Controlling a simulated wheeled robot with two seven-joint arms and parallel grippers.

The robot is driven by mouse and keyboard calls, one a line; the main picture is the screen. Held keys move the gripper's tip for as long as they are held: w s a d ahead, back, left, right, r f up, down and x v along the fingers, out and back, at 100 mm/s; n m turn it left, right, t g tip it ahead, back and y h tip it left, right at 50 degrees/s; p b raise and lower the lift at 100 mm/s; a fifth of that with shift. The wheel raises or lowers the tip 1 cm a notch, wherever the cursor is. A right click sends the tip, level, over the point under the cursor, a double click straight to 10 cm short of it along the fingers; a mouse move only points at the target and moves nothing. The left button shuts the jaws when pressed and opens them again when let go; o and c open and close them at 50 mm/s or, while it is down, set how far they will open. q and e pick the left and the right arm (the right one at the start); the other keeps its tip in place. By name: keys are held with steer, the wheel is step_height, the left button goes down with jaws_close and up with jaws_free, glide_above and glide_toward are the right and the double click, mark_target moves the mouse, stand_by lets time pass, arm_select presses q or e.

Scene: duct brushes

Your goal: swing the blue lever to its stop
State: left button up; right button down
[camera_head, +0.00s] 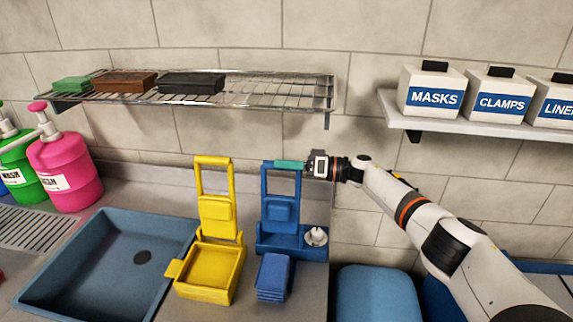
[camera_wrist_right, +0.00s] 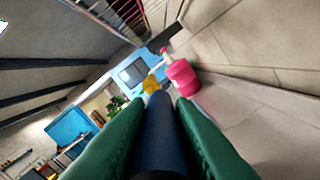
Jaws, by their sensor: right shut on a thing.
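The blue lever (camera_head: 265,187) is an upright rectangular frame that rises from a blue base (camera_head: 290,243) on the counter. My right gripper (camera_head: 290,164) reaches in from the right at the top of this frame. Its green fingers are shut on the lever's top bar and hide part of it. In the right wrist view the dark blue bar (camera_wrist_right: 158,130) runs between the two green fingers. My left gripper is in neither view.
Left of the blue lever stands a similar yellow device (camera_head: 217,220) with its frame upright. A stack of blue pads (camera_head: 273,278) lies in front of the blue base, and a white knob (camera_head: 316,236) sits at its right. A wire shelf (camera_head: 270,92) hangs above.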

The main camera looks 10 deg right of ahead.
steer(key=shift+f, duration=0.55)
steer(key=c, duration=1.4)
jaws_free()
steer(key=shift+c, duration=0.2)
steer(key=shift+o, duration=0.9)
steer(key=shift+w+r, duration=0.1)
steer(key=shift+w, duration=0.05)
steer(key=shift+r, duration=0.1)
steer(key=shift+d, duration=0.2)
steer(key=b+v, duration=0.3)
steer(key=v, duration=0.8)
steer(key=shift+d+b, duration=0.3)
steer(key=shift+b, duration=0.05)
